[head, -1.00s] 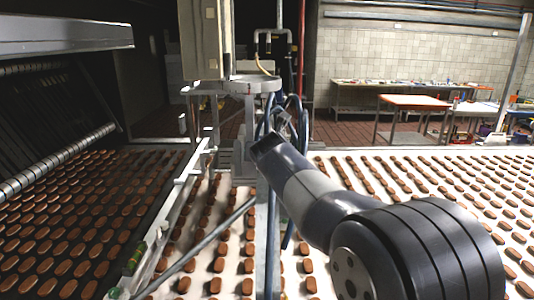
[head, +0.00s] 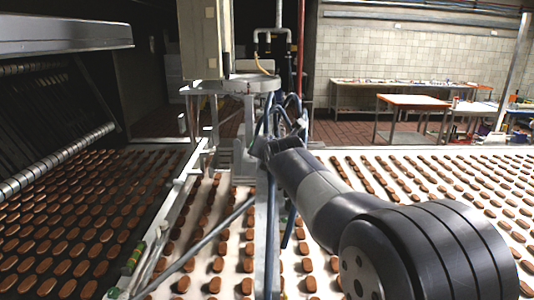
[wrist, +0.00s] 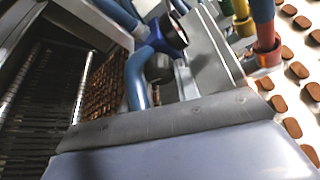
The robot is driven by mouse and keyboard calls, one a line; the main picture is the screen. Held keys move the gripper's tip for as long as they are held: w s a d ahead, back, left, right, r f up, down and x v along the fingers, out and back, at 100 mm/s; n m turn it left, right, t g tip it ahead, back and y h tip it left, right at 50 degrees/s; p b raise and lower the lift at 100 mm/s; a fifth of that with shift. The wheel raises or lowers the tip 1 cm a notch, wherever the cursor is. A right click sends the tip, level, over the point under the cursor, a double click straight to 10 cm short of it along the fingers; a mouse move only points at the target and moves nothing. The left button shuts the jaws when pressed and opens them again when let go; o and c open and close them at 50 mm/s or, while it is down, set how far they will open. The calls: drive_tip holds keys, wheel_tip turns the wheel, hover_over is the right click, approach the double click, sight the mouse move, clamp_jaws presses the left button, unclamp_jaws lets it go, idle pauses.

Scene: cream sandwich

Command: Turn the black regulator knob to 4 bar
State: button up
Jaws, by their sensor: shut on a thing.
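My gripper (head: 262,148) is at the end of my grey arm, among blue hoses at the metal post in the middle of the head view. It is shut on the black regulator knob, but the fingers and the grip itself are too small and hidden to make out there. In the wrist view a dark round part (wrist: 172,30) sits on a blue fitting (wrist: 152,42), with a dark grey rounded part (wrist: 158,68) just below it. I cannot tell which of these is the knob. No scale or pressure reading is legible.
Blue hoses (head: 290,110) and a metal post (head: 267,235) stand close around my gripper. Conveyors with rows of brown biscuits (head: 75,225) run on both sides. A grey cabinet (head: 200,40) rises behind. Yellow, blue and red fittings (wrist: 264,45) show at the wrist view's upper right.

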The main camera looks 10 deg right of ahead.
drive_tip(key=shift+m, duration=0.3)
drive_tip(key=o, duration=1)
drive_tip(key=shift+c, duration=0.2)
drive_tip(key=b+v, duration=0.4)
drive_tip(key=v, duration=0.6)
drive_tip(key=shift+s+d+r, duration=0.1)
drive_tip(key=shift+s+d, duration=0.1)
drive_tip(key=shift+s, duration=0.2)
